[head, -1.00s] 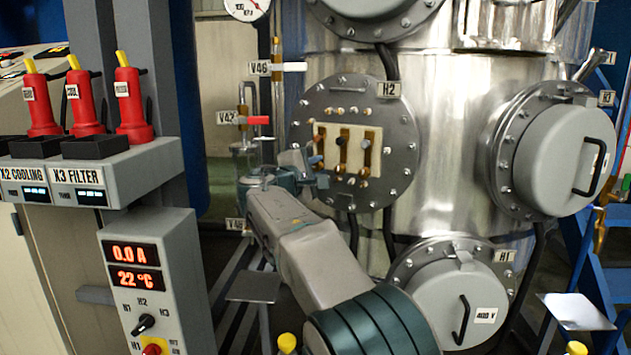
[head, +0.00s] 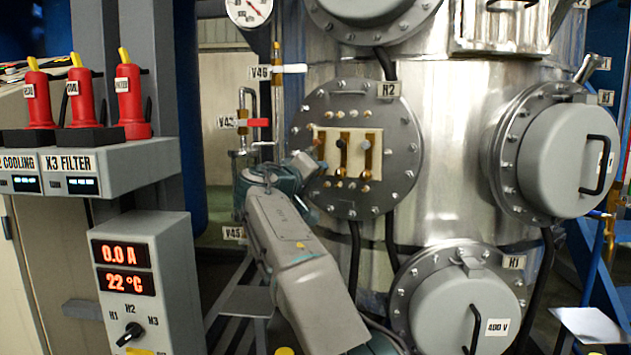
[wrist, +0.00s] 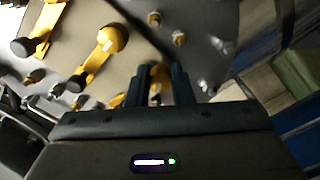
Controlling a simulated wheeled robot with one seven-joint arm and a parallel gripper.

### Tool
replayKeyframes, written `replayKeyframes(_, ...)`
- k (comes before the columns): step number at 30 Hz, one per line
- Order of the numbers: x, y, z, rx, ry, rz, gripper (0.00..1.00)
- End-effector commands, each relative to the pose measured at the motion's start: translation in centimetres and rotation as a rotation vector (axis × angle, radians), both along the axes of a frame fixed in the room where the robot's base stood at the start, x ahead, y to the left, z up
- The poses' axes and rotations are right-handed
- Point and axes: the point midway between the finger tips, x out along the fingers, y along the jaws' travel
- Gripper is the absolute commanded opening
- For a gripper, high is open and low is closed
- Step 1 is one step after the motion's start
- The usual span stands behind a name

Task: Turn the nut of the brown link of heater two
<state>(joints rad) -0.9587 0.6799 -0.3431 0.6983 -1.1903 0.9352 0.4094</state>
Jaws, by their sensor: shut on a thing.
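The round flange of heater two (head: 400,135), tagged H2, carries a pale terminal plate with upright brass links and knobs. The leftmost link (head: 319,140), with a brownish knob, is partly hidden behind my gripper (head: 314,164). The middle link (head: 343,152) has a dark knob and the right link (head: 369,155) a greyish one. In the wrist view my gripper (wrist: 158,78) has its fingers close around a small brass-coloured piece (wrist: 157,72), apparently a nut; which link it belongs to is hard to tell there. Links with dark knobs (wrist: 95,65) show to its left.
The H1 cover (head: 450,310) is below right and another round cover (head: 565,160) is at right. A red-handled valve (head: 258,122) and pipes stand close left of the flange. The control box (head: 145,280) reads 0.0 A and 22 °C. Black cables hang below the flange.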

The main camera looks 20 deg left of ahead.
Motion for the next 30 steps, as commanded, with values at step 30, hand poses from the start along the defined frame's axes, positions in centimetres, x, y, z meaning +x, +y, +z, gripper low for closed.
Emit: replayKeyframes(30, 0.05, 0.09, -0.26, 0.534, -0.095, -0.002, 0.0)
